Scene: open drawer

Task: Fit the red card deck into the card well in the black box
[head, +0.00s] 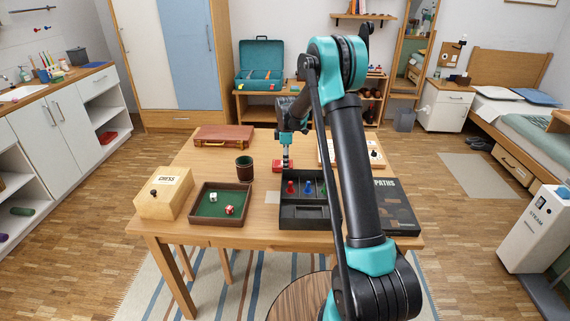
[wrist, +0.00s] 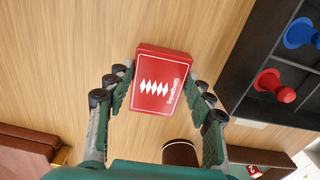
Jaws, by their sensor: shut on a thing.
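The red card deck (wrist: 160,82), with white diamonds and lettering on its face, sits between the two fingers of my gripper (wrist: 160,92) in the wrist view. My gripper is shut on it, with a finger on each side. In the head view the deck (head: 278,166) shows under my gripper, behind the black box and left of its middle. Its height over the table is hard to tell. The black box (head: 303,226) stands open on the table with pegs in its rear compartments. It also shows in the wrist view (wrist: 238,62) at the upper right. My arm hides its right side.
A green-lined dice tray (head: 221,242), a dark cup (head: 244,168) and a wooden chess box (head: 163,197) stand left of the black box. A brown case (head: 223,136) lies behind. A dark game box (head: 397,205) lies at right.

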